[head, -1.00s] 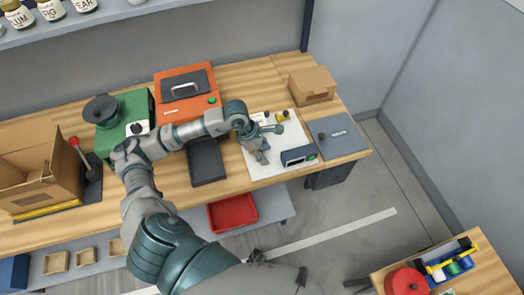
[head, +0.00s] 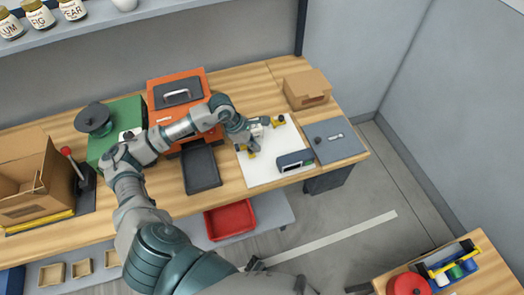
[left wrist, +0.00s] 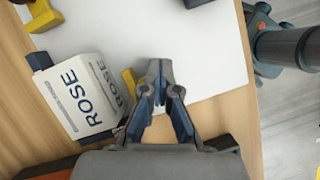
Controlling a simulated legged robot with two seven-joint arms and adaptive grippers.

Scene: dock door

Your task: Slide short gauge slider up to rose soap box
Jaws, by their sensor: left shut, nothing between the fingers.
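A white box marked ROSE (left wrist: 82,92) lies on the left in the left wrist view, with dark blue pieces at its edge. It shows small and partly covered by my arm in the head view (head: 257,130). A yellow piece (left wrist: 130,83) stands between the box and my left gripper (left wrist: 160,78); I cannot tell for certain that it is the short gauge slider. Yellow also shows by the gripper in the head view (head: 251,154). My left gripper is shut and empty, just right of the yellow piece; contact is unclear.
Another yellow piece (head: 278,120) is at the back of the white board (head: 265,174). A dark display block (head: 296,160) stands at the board's right front, beside a grey plate (head: 334,141). A black tray (head: 201,170) lies left. The board's middle is bare.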

